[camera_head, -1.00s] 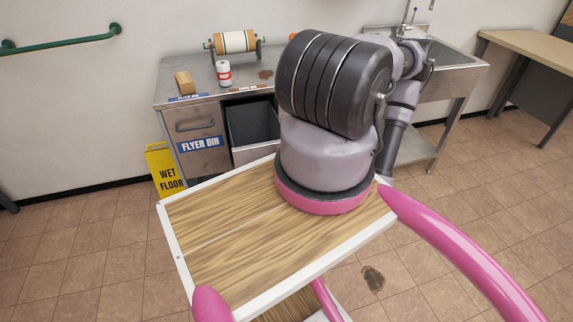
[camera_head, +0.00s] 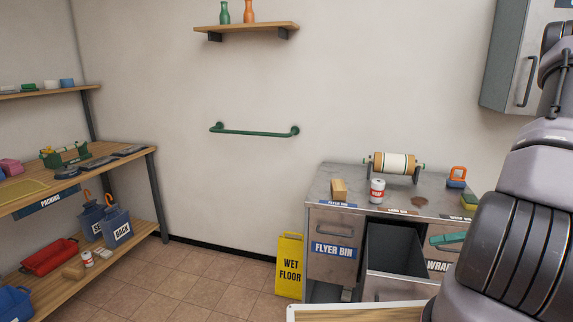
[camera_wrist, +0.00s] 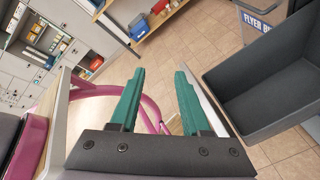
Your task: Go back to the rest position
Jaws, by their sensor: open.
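My gripper (camera_wrist: 158,78) is open and empty in the wrist view, its two teal fingers apart with tiled floor between and beyond them. In the head view, a teal finger of it shows at the right, in front of the counter's right-hand drawer front. My arm fills the right edge of that view and hides part of the counter. An open dark drawer (camera_head: 394,248) stands out of the counter (camera_head: 333,221). It is also large at the right of the wrist view (camera_wrist: 262,85), beside my gripper and apart from it.
A yellow wet-floor sign (camera_head: 289,266) stands left of the counter. On the counter are a wooden block (camera_head: 339,190), a can (camera_head: 377,190) and a roll holder (camera_head: 395,163). Packing shelves (camera_head: 130,160) stand at the left. The floor between (camera_head: 190,275) is clear.

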